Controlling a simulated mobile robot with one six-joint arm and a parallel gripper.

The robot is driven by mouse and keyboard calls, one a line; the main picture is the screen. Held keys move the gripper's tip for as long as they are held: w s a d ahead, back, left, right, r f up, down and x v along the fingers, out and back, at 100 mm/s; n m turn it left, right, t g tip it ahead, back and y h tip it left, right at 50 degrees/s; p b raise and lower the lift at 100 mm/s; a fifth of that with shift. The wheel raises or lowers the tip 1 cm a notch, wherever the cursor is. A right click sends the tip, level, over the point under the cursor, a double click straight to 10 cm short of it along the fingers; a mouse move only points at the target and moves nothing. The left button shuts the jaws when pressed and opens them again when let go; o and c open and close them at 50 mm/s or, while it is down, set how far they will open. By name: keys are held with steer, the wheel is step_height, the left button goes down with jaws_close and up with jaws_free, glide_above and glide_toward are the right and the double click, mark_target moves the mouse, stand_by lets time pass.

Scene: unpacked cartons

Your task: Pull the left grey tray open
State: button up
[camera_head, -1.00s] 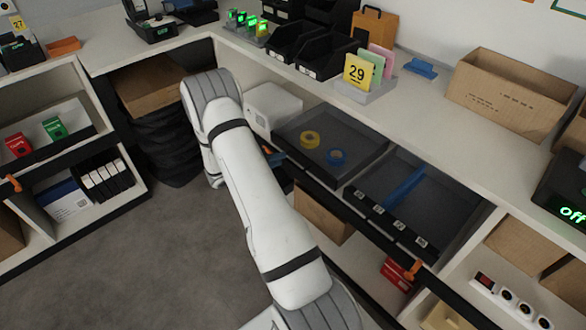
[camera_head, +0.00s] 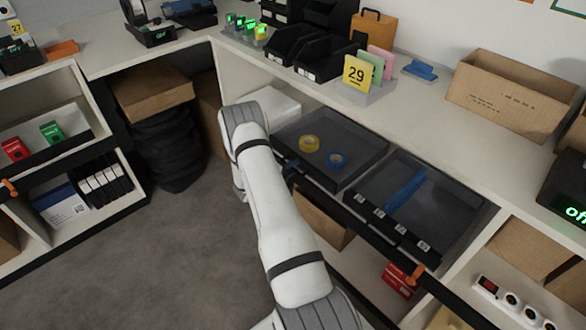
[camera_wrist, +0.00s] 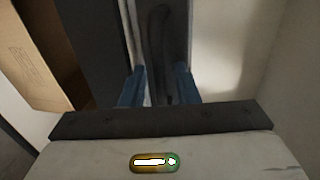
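The left grey tray (camera_head: 355,147) sits under the counter in the head view, with a yellow tape roll (camera_head: 309,143) and a blue tape roll (camera_head: 337,159) inside. My gripper (camera_head: 291,169) is low at the left end of its front edge, mostly hidden by my arm. In the wrist view my gripper's two blue fingers (camera_wrist: 160,86) stand apart, with a dark bar (camera_wrist: 160,45) running between them. I see no clear grip on it; contact is hard to judge.
The right grey tray (camera_head: 450,217) beside it holds a blue strip (camera_head: 405,190). An orange handle (camera_head: 415,275) shows below its right corner. A cardboard box (camera_head: 322,218) stands beneath the trays. A white box (camera_head: 277,103) is left of the left tray. Open floor lies at the left.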

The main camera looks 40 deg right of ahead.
steer(key=shift+c, duration=0.3)
jaws_close()
